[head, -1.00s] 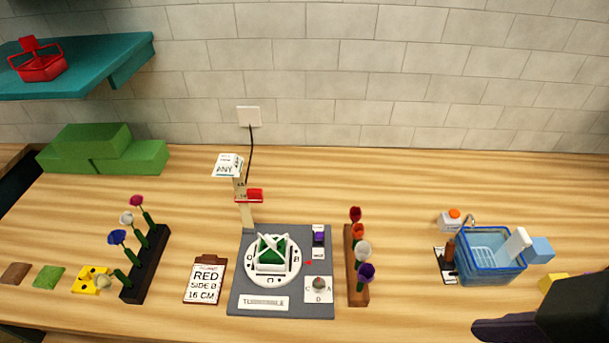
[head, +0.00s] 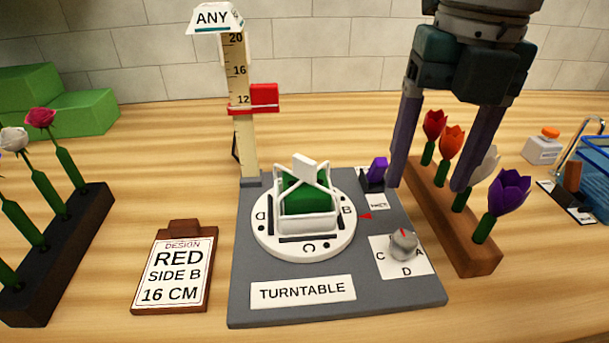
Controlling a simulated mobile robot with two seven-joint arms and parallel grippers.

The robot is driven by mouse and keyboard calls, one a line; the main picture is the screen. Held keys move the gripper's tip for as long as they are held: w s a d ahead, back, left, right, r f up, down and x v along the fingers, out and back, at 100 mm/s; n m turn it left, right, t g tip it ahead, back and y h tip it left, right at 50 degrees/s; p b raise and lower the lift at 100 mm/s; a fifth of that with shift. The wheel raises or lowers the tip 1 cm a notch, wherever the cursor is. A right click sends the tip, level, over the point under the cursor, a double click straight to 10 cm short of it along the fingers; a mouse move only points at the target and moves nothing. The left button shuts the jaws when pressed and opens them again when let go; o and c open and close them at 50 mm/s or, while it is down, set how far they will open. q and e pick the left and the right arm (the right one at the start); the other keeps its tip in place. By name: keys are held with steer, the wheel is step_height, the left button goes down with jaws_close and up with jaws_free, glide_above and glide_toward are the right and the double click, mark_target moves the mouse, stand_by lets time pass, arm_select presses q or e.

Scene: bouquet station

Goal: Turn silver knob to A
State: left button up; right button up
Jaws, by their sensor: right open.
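The silver knob (head: 403,246) sits on a white label plate (head: 388,268) at the right front of the grey turntable base (head: 335,312). C shows left of the knob, A to its right and D below. A small red mark on the knob faces the back, not A; any letter behind the knob is hidden. My right gripper (head: 427,187) points down with its two purple fingers apart and empty. In the picture it is above and behind the knob, not touching it. My left gripper is not in view.
A block of red, orange, white and purple flowers (head: 478,262) stands close right of the base, partly behind my right fingers. A purple switch (head: 377,171) is behind the knob. The white turntable (head: 265,236) holds a green block in a white frame. A ruler post (head: 246,145) stands behind.

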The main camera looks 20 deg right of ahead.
mark_target(406, 237)
step_height(406, 237, down, 10)
steer(key=shift+b, duration=0.35)
steer(key=shift+w, duration=0.1)
jaws_close()
stand_by(0.5)
